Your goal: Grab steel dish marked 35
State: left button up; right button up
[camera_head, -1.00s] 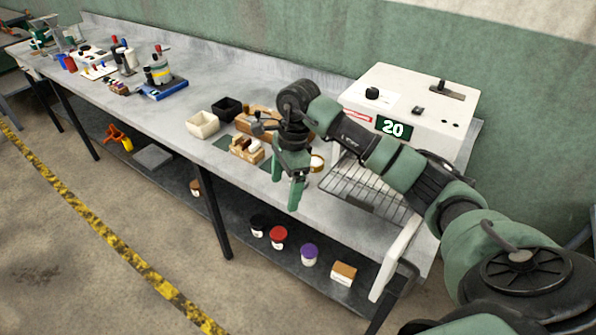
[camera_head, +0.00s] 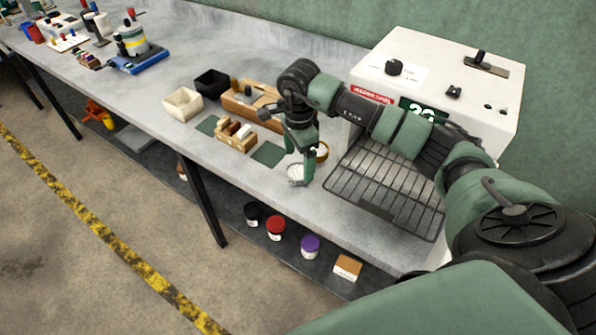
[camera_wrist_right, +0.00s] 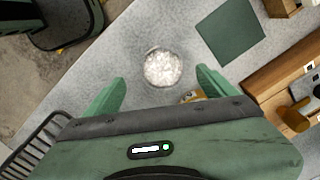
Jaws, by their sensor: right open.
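A small round dish (camera_head: 296,174) filled with pale, grainy stuff stands on the bench, partly behind my right gripper. In the right wrist view the dish (camera_wrist_right: 163,67) lies just ahead of and between the open fingertips, with no finger seen touching it. No number can be read on it. My right gripper (camera_head: 304,162) points down at the dish; in the wrist view its green fingers (camera_wrist_right: 162,80) are spread and empty. A brass-coloured round item (camera_head: 321,152) sits just behind the gripper. My left gripper is not in view.
A wire rack (camera_head: 388,190) lies right of the dish, before a white machine (camera_head: 440,75). Left are a green mat (camera_head: 268,154), a wooden block holder (camera_head: 236,138), a cream bin (camera_head: 183,104) and a black bin (camera_head: 212,82). The bench's front edge is near.

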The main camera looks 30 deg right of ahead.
aim_at(298, 176)
jog(key=f, duration=0.1)
jog(key=f+p, duration=0.1)
jog(key=f, duration=0.1)
jog(key=shift+w+f, duration=0.25)
jog(key=shift+f, duration=0.4)
jog(key=c, duration=1.3)
jog(key=shift+c, duration=1)
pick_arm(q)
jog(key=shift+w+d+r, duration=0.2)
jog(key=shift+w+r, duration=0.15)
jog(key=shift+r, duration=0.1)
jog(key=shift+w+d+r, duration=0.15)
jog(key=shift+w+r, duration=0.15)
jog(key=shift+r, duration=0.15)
pick_arm(e)
jog(key=shift+r, duration=0.15)
